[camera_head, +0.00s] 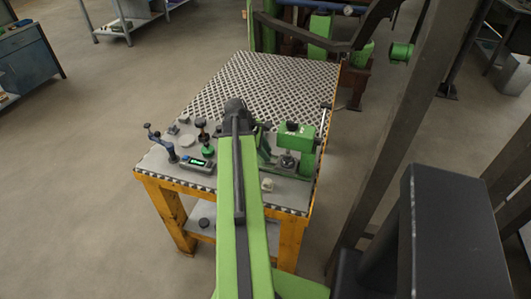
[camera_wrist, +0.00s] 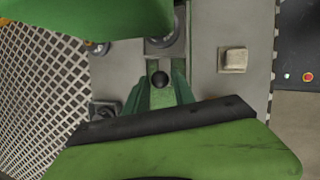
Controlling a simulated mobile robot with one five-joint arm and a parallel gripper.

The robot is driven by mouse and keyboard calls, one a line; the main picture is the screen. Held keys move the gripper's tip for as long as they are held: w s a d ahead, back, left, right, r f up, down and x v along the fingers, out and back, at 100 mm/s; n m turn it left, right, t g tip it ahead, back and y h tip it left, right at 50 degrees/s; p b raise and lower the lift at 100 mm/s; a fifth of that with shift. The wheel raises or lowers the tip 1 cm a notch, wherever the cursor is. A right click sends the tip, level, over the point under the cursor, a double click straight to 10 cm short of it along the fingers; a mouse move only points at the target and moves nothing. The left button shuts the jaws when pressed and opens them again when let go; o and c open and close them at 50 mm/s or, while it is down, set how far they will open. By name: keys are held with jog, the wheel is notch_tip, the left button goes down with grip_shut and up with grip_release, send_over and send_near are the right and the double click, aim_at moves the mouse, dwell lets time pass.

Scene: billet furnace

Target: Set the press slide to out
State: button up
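The green press (camera_head: 297,138) stands on the right side of the work table, with a metal ram under its head. In the wrist view the green press head (camera_wrist: 85,15) fills the upper left. I cannot tell the slide's setting. My gripper is at the far end of my green arm, left of the press; its fingers are not clear in the head view. A green body with a black edge covers the bottom of the wrist view. No grip on anything is visible.
The table (camera_head: 255,80) has a perforated top at the back. Left of my arm stand a blue-handled lever (camera_head: 160,141), a green-lit display (camera_head: 197,164) and dark knobs. A pale block (camera_wrist: 233,60) sits near the front edge. A dark post rises at the right.

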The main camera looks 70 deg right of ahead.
grip_shut()
dwell(1.1)
